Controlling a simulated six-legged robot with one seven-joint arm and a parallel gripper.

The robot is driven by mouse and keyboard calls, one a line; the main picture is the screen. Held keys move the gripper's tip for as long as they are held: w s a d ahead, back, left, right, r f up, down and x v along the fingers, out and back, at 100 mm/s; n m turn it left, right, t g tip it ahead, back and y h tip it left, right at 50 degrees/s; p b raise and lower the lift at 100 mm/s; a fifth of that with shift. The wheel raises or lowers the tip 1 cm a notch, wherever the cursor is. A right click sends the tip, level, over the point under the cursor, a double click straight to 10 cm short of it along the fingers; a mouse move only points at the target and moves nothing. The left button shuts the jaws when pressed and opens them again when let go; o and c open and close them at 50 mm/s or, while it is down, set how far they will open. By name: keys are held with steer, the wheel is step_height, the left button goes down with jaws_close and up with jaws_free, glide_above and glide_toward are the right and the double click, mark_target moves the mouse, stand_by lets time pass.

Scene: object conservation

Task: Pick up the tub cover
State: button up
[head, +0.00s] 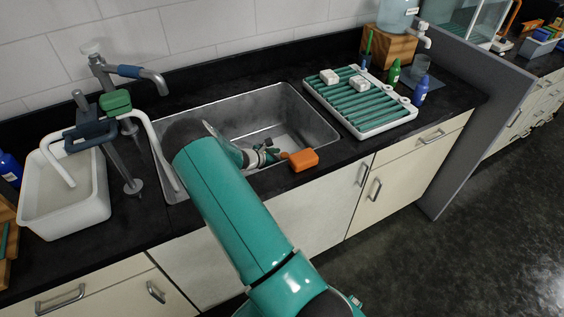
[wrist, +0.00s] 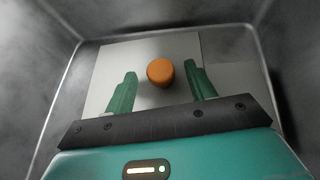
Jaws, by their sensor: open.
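A flat pale panel (wrist: 118,62) with a round orange knob (wrist: 160,72) lies in the sink in the wrist view; it looks like the tub cover. My gripper (wrist: 161,80) is open, its two green fingers on either side of the knob. I cannot tell whether they touch it. In the head view my gripper (head: 266,153) is low inside the sink, partly hidden by my arm. A pale patch (head: 288,142) shows in the sink beside it. The white tub (head: 98,205) stands on the counter at the left.
The metal sink (head: 308,113) has walls close around my gripper. An orange block (head: 304,161) sits at its front rim. A faucet (head: 125,71) and grey clamp stand (head: 113,150) are left. A drying rack (head: 392,122) and bottles (head: 421,90) stand right.

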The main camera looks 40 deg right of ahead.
steer(key=x, duration=0.2)
steer(key=shift+d+f, duration=0.15)
steer(key=shift+d, duration=0.2)
steer(key=shift+c, duration=0.2)
steer(key=c, duration=1.1)
